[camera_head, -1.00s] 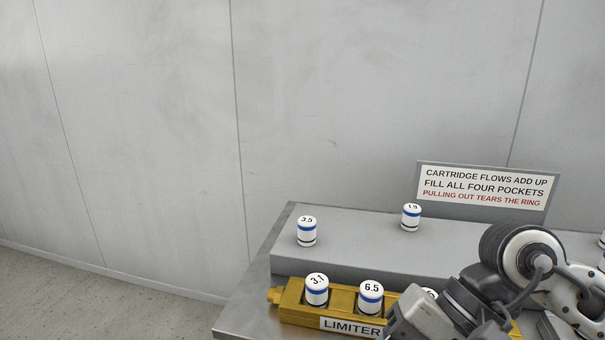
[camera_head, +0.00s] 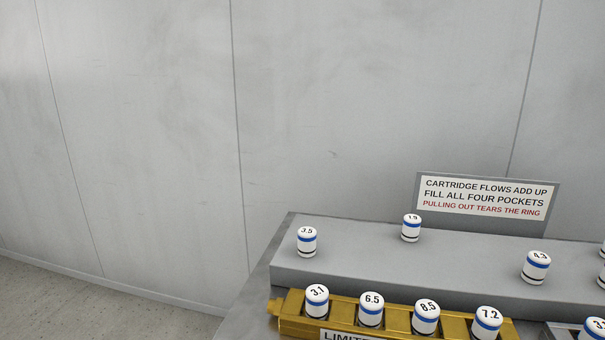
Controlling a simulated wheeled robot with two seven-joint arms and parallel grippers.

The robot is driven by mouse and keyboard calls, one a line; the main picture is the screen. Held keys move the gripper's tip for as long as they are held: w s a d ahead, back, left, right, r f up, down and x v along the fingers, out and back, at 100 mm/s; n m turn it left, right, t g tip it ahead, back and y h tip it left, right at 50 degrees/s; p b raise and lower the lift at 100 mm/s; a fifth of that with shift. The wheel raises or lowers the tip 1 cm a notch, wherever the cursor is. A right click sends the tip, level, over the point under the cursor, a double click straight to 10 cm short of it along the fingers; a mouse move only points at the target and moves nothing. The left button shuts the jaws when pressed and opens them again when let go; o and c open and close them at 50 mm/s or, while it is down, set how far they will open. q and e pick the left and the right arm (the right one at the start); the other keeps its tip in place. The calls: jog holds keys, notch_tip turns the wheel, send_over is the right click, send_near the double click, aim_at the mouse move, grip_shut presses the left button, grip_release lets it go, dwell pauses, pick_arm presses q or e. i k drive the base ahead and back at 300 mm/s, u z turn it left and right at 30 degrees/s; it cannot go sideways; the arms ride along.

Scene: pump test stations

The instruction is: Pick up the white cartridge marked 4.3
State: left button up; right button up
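The white cartridge marked 4.3 (camera_head: 536,268) stands upright on the grey raised shelf (camera_head: 400,257) at the right, with a blue band and a dark line around it. Its label is small and tilted but appears to read 4.3. Nothing touches it. Neither of my grippers shows in the head view.
Cartridges marked 3.5 (camera_head: 307,242) and 1.9 (camera_head: 411,228) also stand on the shelf. In front, a yellow limiter block (camera_head: 293,322) holds cartridges 3.1 (camera_head: 317,301), 6.5 (camera_head: 371,309), 8.5 (camera_head: 426,317) and 7.2 (camera_head: 487,323). A sign (camera_head: 484,197) stands behind.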

aim_at(537, 263)
jog(key=z, duration=2.95)
jog(key=i, duration=0.6)
jog(key=u, duration=3.1)
